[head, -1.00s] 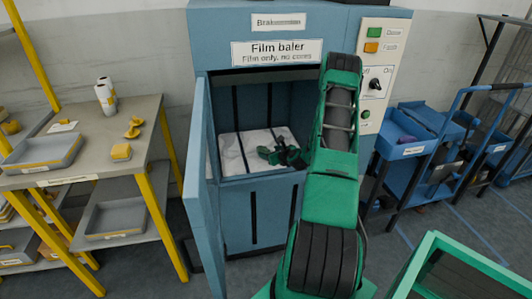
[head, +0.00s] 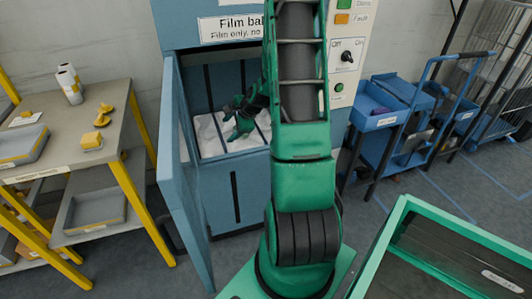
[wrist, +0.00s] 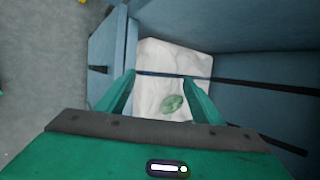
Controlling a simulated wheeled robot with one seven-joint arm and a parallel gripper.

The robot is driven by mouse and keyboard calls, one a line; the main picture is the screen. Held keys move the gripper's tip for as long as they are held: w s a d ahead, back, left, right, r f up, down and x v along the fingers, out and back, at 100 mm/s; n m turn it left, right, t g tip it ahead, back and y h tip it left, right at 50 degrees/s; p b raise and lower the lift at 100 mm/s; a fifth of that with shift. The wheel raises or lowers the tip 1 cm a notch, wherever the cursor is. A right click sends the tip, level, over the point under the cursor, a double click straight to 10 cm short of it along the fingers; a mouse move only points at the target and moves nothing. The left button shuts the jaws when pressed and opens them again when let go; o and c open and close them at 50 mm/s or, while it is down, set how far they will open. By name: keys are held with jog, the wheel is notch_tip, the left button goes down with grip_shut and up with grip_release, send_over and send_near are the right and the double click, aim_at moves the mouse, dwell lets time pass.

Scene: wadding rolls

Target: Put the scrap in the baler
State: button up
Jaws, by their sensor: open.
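The blue baler (head: 240,190) stands ahead with its door (head: 184,175) swung open to the left. White film (head: 213,137) lies in its chamber, and it also shows in the wrist view (wrist: 165,60). A small pale green crumpled piece, which looks like the scrap (wrist: 172,103), lies on the white film in the wrist view. I cannot make it out for sure in the head view. My gripper (head: 236,122) is inside the chamber opening, above the film. In the wrist view my gripper (wrist: 160,88) has its fingers spread, with the green piece between and beyond them, apart from both.
A grey table (head: 120,130) with yellow legs, rolls (head: 69,83) and yellow pieces stands left of the door. Blue carts (head: 385,120) stand to the right. The baler's control panel (head: 347,55) is right of its opening. Dark straps (wrist: 245,80) cross the chamber.

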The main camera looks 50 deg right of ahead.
jog(key=s+a+r+n+g, duration=0.2)
jog(key=s+a+r+n, duration=0.3)
jog(key=s, duration=0.6)
jog(key=s+a+r+n+g, duration=0.3)
jog(key=s+a+r+n, duration=0.3)
jog(key=s, duration=0.5)
jog(key=s+a+r+n+g, duration=0.2)
jog(key=s+a+r+n, duration=0.4)
jog(key=s, duration=0.5)
jog(key=shift+s+a+r+g, duration=0.2)
jog(key=shift+a+g, duration=0.1)
jog(key=shift+g, duration=0.1)
